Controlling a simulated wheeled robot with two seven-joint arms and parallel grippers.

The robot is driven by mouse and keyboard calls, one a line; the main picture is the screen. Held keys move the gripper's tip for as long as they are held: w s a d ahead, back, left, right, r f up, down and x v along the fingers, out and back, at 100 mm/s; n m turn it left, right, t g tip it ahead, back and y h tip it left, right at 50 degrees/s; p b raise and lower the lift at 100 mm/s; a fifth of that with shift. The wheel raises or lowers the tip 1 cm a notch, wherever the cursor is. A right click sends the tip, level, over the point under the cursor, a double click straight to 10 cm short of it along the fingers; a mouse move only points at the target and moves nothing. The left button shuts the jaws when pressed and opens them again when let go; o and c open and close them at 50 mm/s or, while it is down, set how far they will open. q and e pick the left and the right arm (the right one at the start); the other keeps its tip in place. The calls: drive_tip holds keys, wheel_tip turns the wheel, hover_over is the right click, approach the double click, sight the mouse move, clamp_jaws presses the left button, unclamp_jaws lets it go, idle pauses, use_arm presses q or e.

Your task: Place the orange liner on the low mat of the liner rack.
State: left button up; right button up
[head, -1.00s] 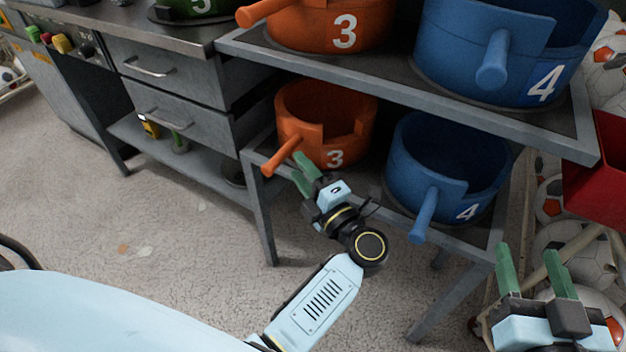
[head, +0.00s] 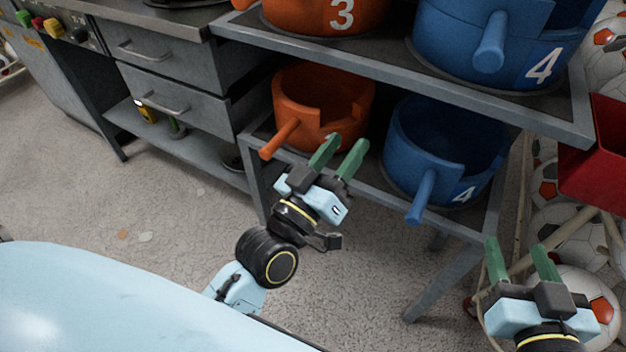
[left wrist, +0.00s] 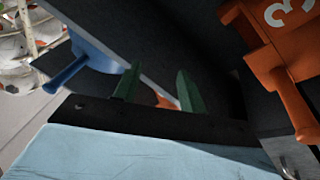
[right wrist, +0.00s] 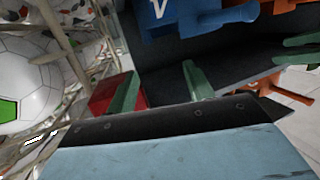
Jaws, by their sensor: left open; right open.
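An orange liner (head: 335,130) marked 3 stands upright on the low shelf of the grey liner rack (head: 400,65). Its handle (head: 279,140) points to the front left. Another orange liner (head: 300,15) marked 3 is on the upper shelf, cut off by the top of the head view. My left gripper (head: 341,155) is open and empty in front of the lower orange liner, to the right of its handle. The mat under that liner is mostly hidden. My right gripper (head: 518,258) is open and empty at the lower right, away from the orange liners.
A blue liner (head: 398,150) marked 4 stands beside it on the low shelf; another blue liner (head: 450,45) is above. The upper shelf overhangs the low one. Soccer balls (head: 562,238) and a red bin (head: 600,165) are at the right. Floor (head: 150,200) is clear at left.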

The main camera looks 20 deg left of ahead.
use_arm(q)
drive_tip(key=s+a+f+m+g, duration=0.2)
drive_tip(key=s+f+m+g, duration=0.1)
drive_tip(key=s+m+g, duration=0.2)
drive_tip(key=shift+a+f, duration=0.25)
drive_tip(key=shift+a, duration=0.05)
